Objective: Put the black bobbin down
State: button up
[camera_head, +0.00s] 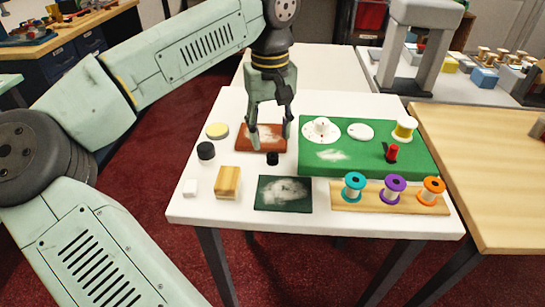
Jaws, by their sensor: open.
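A small black bobbin (272,158) stands on the white table, at the front edge of a rust-brown swatch (247,137). My gripper (269,143) points down just above and behind it in the picture, with its fingers apart and nothing seen held between them. I cannot tell whether a fingertip touches the bobbin. A wider black round piece (206,151) stands to the left, apart from the gripper.
A green board (350,163) and a wooden rack with coloured spools (375,207) fill the right.

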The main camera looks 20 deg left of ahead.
aim_at(273, 150)
jog(key=shift+d+f+p, duration=0.15)
jog(key=shift+f+p, duration=0.2)
jog(key=shift+f, duration=1.05)
jog(key=shift+d+f+p, duration=0.1)
jog(key=shift+f+p, duration=0.25)
jog(key=shift+f, duration=1)
jog(key=shift+c, duration=0.4)
jog(key=c, duration=0.8)
jog(key=shift+d+r, duration=0.1)
jog(key=shift+r, duration=0.05)
